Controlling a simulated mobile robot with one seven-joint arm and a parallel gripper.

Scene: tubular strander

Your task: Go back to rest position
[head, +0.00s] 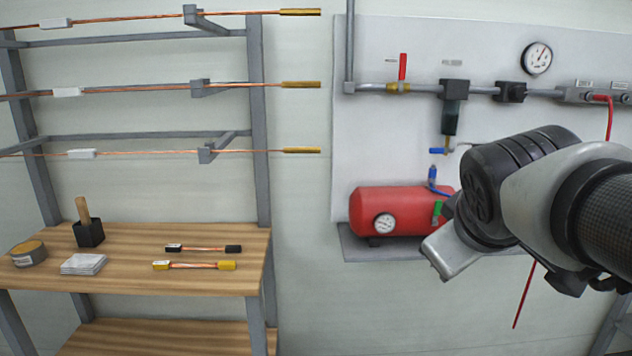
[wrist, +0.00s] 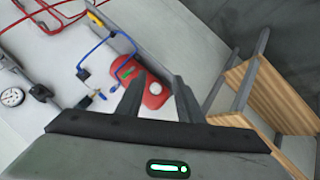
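My gripper (wrist: 158,78) shows in the wrist view with its two fingers apart and nothing between them. Beyond the fingers are the red air tank (wrist: 155,92) and the wall panel. In the head view my arm reaches in from the right edge, in front of the panel. Its bent end covers the right part of the red tank (head: 385,207). The fingers cannot be made out in the head view.
Rods with brass ends (head: 301,85) rest on the rack above. A gauge (head: 537,58) and red-handled valve (head: 402,68) are on the panel.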

